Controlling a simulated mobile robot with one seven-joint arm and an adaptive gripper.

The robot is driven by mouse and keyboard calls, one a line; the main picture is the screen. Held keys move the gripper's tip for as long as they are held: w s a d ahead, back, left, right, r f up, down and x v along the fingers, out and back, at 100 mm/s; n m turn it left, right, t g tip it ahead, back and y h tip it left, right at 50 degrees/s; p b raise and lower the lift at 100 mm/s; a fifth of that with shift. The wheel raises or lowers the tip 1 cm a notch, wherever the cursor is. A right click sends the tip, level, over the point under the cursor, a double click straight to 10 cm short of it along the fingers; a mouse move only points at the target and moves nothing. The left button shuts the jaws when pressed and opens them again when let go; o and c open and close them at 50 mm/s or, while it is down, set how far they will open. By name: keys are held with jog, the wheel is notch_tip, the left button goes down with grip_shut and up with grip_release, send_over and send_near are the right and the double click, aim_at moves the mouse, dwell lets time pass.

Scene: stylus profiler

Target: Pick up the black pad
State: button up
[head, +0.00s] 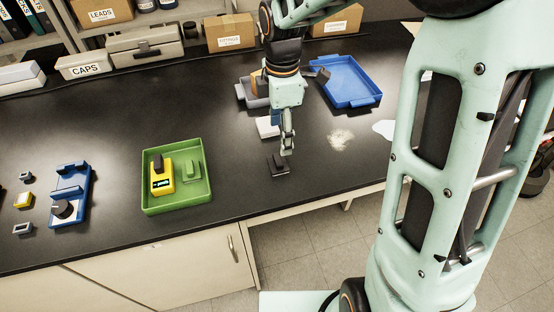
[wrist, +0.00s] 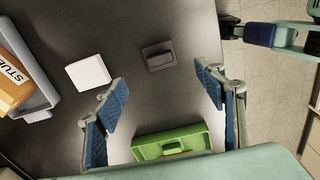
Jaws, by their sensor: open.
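The black pad (head: 278,165) is a small dark block with a raised ridge on top. It lies on the black bench near its front edge, and shows whole in the wrist view (wrist: 158,56). My gripper (head: 288,150) points down over the bench, close to the pad in the head view. In the wrist view its two blue-padded fingers (wrist: 160,88) are wide apart with nothing between them. The pad shows just beyond the fingertips there, apart from both. The height of the fingertips above the pad is hard to tell.
A white block (head: 267,127) lies behind the pad. A green tray (head: 150,202) holding a yellow meter (head: 162,184) stands to the left, with a blue fixture (head: 78,195) farther left. A blue tray (head: 345,82) stands at the back right. Bench around the pad is clear.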

send_over(278, 159)
jog(key=f, duration=0.5)
jog(key=shift+d+f, duration=0.3)
jog(key=shift+f, duration=0.05)
jog(key=shift+a+f+p, duration=0.15)
jog(key=shift+f+p, duration=0.1)
jog(key=shift+f, duration=1.05)
jog(key=shift+a+f+p, duration=0.15)
jog(key=shift+f+p, duration=0.05)
jog(key=shift+f, duration=1.05)
jog(key=shift+c, duration=0.7)
jog(key=c, duration=1.1)
jog(key=shift+r, duration=0.1)
